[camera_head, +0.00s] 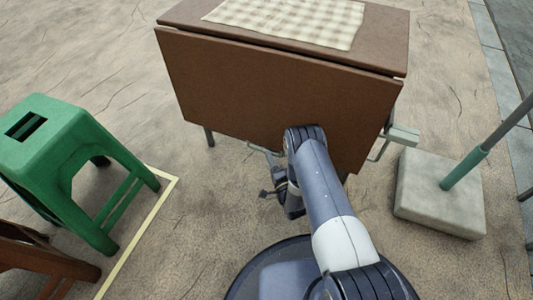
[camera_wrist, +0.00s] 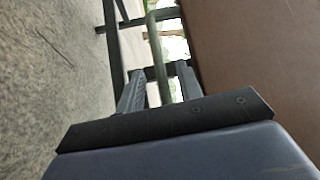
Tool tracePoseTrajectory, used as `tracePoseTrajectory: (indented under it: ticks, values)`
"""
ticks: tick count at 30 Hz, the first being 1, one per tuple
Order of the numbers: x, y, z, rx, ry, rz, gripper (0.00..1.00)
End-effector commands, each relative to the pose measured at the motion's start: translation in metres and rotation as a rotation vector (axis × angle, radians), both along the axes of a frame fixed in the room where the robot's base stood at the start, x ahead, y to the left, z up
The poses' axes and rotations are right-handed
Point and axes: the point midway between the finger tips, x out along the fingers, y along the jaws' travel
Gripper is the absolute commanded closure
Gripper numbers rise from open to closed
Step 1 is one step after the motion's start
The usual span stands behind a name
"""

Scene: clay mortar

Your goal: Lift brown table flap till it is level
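The brown table flap (camera_head: 270,95) hangs down from the near edge of the table top (camera_head: 390,45). It also fills the right side of the wrist view (camera_wrist: 265,60). My gripper (camera_wrist: 158,82) is low, close beside the flap, with its two fingers apart. A grey-green bent tube (camera_wrist: 155,45) shows between the fingers; I cannot tell whether they touch it. In the head view my arm covers part of the flap's lower edge, and the fingertips are hard to make out.
A checked cloth (camera_head: 290,18) lies on the table top. A green stool (camera_head: 65,150) and a brown wooden piece (camera_head: 40,262) stand at left. A pale block (camera_head: 438,195) with a green pole (camera_head: 465,168) stands at right. Bare floor lies between stool and table.

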Motion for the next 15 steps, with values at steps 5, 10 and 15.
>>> tracePoseTrajectory:
  ticks: [5,10,15]
  values:
    - [0.025,0.012,0.002,0.001,-0.003,0.0,0.66]
    - [0.035,0.017,0.005,0.001,0.0,0.0,0.66]
    - [0.037,0.017,0.006,0.0,0.002,0.0,0.66]
